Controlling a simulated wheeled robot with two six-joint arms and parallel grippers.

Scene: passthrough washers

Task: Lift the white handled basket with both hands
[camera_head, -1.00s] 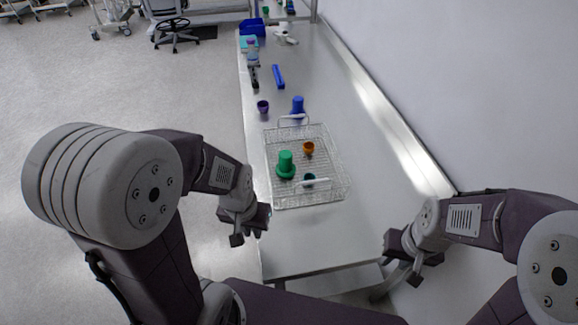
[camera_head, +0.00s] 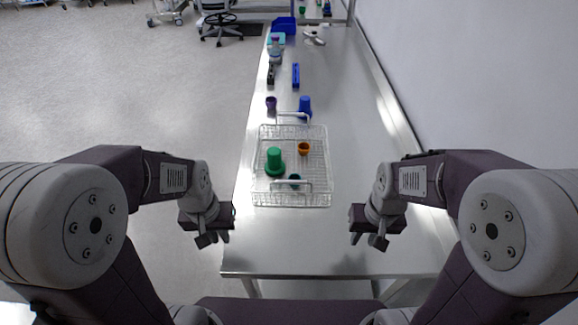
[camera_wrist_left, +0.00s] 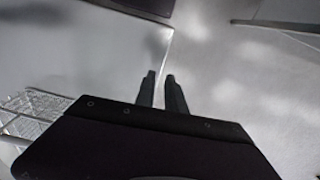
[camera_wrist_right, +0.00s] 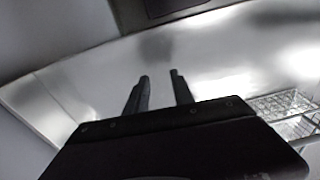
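The white wire basket (camera_head: 322,165) sits on the steel bench, with one white handle (camera_head: 293,114) at its far side and another (camera_head: 291,187) at its near side. It holds a green cup (camera_head: 274,161), an orange cup (camera_head: 304,148) and a small dark teal item (camera_head: 294,179). My left gripper (camera_head: 226,236) is left of and nearer than the basket, empty, fingers slightly apart. My right gripper (camera_head: 357,238) is right of and nearer than the basket, empty, fingers apart. The basket's edge also shows in the left wrist view (camera_wrist_left: 38,112) and right wrist view (camera_wrist_right: 283,104).
The steel bench (camera_head: 300,240) is clear in front of the basket. A blue cup (camera_head: 305,104) and a purple cup (camera_head: 271,102) stand just beyond the far handle. A blue rack (camera_head: 296,75) lies farther back. A wall runs along the right.

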